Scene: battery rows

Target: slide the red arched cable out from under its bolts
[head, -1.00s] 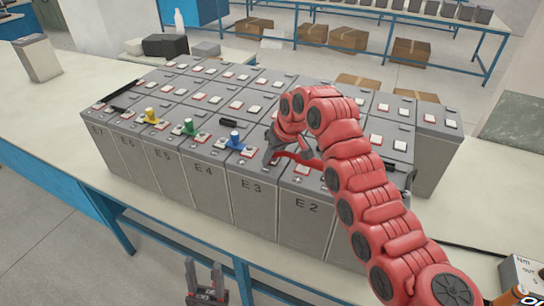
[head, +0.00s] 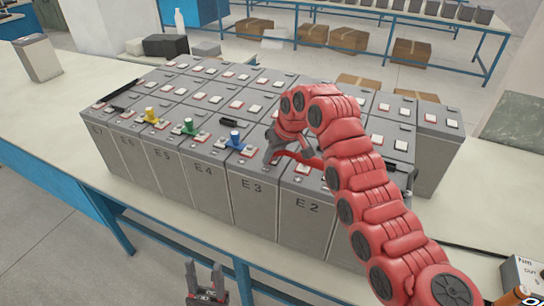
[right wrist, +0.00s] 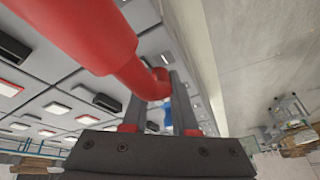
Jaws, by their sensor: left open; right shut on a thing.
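The red arched cable (head: 294,157) is at the front row, over the tops of E 3 and E 2. My right gripper (head: 272,156) is shut on it, reaching down from above. In the right wrist view the red cable (right wrist: 85,30) runs thick across the upper left and down to between the two fingers. My right arm covers part of the cable in the head view, and I cannot make out its bolts or tell whether its ends touch the terminals. My left gripper (head: 207,287) is open and empty, low in front of the bench edge.
Yellow (head: 151,116), green (head: 189,128) and blue (head: 235,141) handled pieces stand on the front-row batteries to the left. Several grey batteries stand close together on the bench (head: 55,110). A grey box (head: 522,272) is at the lower right. The bench's left end is mostly clear.

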